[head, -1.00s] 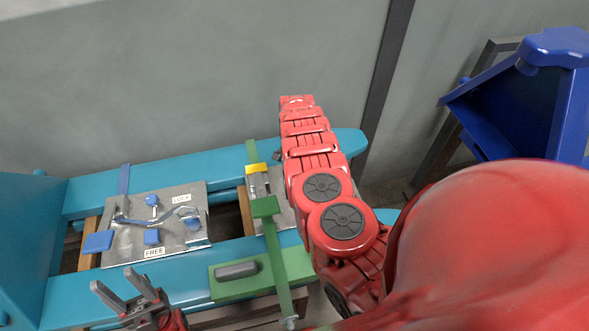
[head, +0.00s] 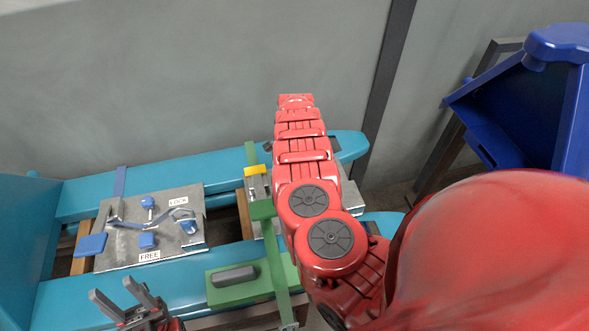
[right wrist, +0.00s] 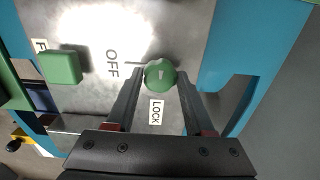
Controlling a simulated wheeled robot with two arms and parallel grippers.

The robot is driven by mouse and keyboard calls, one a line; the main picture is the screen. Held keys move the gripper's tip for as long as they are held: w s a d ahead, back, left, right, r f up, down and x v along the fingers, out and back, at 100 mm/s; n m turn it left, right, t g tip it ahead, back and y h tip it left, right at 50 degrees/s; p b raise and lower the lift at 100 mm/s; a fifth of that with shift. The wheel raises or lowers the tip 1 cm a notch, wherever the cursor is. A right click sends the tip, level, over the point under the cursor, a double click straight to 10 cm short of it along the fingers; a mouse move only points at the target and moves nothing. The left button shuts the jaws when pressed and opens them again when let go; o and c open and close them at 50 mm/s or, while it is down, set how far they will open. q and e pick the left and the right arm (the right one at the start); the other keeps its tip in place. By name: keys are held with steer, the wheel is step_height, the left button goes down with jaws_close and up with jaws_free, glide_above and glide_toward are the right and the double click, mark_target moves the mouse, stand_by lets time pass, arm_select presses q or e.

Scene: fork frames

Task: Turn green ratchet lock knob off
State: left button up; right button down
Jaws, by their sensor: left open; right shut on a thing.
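The green ratchet lock knob (right wrist: 160,73) is a round knob with a short white mark, on a metal plate (right wrist: 105,90) in the right wrist view. The word OFF is on the plate to its left, and a LOCK label (right wrist: 156,112) lies just below it. My right gripper (right wrist: 160,79) is shut on the knob, one dark finger on each side. In the head view my red right arm hides the knob and the right gripper. My left gripper (head: 129,301) is open and empty at the bottom left, near the bench's front beam.
A green block (right wrist: 60,67) sits on the plate left of the knob. In the head view, a second plate (head: 120,245) holds blue parts with LOCK and FREE labels. A green upright lever (head: 275,270) stands beside my right arm. A blue bin (head: 505,125) is at the right.

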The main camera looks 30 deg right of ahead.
stand_by(0.3)
steer(key=shift+c, duration=1.4)
jaws_free()
step_height(320, 180, up, 17)
steer(key=shift+r, duration=0.2)
